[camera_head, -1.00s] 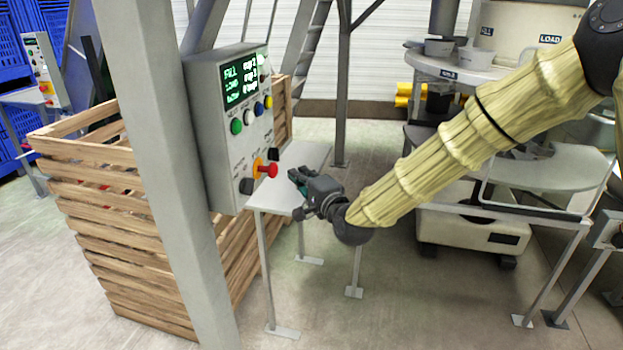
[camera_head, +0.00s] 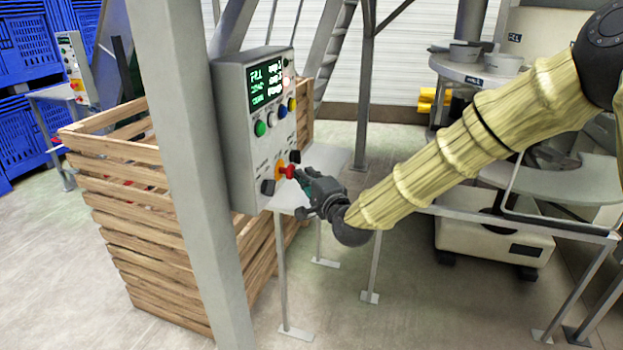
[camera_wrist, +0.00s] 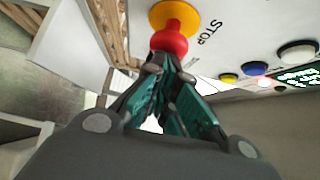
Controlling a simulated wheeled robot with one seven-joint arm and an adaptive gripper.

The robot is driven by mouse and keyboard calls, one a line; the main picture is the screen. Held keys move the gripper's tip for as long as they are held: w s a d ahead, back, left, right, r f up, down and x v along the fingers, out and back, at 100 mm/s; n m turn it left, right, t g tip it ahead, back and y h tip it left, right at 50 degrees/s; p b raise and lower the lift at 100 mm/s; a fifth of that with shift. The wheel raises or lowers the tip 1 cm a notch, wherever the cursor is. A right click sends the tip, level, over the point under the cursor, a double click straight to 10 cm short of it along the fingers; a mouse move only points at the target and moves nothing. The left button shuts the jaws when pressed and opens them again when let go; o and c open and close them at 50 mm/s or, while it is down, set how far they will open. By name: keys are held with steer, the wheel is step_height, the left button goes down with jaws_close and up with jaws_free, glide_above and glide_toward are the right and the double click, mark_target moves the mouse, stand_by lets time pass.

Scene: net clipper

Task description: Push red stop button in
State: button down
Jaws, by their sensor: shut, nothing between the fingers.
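The red stop button (camera_head: 289,172) sticks out from its yellow base on the grey control panel (camera_head: 240,150), low on the front face. In the wrist view the red button (camera_wrist: 171,40) shows in front of its yellow disc (camera_wrist: 174,17), with the word STOP beside it. My gripper (camera_head: 300,176) is shut and empty. Its fingertips (camera_wrist: 166,68) are right at the button's head in both views; I cannot tell whether they touch it. The fingertips overlap the button's lower edge in the wrist view.
Green, white, blue and yellow buttons and a lit display (camera_head: 268,84) sit higher on the panel. Black knobs flank the stop button. A grey post (camera_head: 185,150) and a wooden crate (camera_head: 150,230) stand at left. A small grey table (camera_head: 325,165) is beneath my gripper.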

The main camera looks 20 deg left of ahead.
steer(key=shift+a+r, duration=0.1)
steer(key=shift+a, duration=0.25)
steer(key=shift+s, duration=0.1)
steer(key=s+d+b, duration=0.2)
steer(key=s+d, duration=0.5)
steer(key=d, duration=0.4)
steer(key=shift+d, duration=0.2)
steer(key=shift+s, duration=0.1)
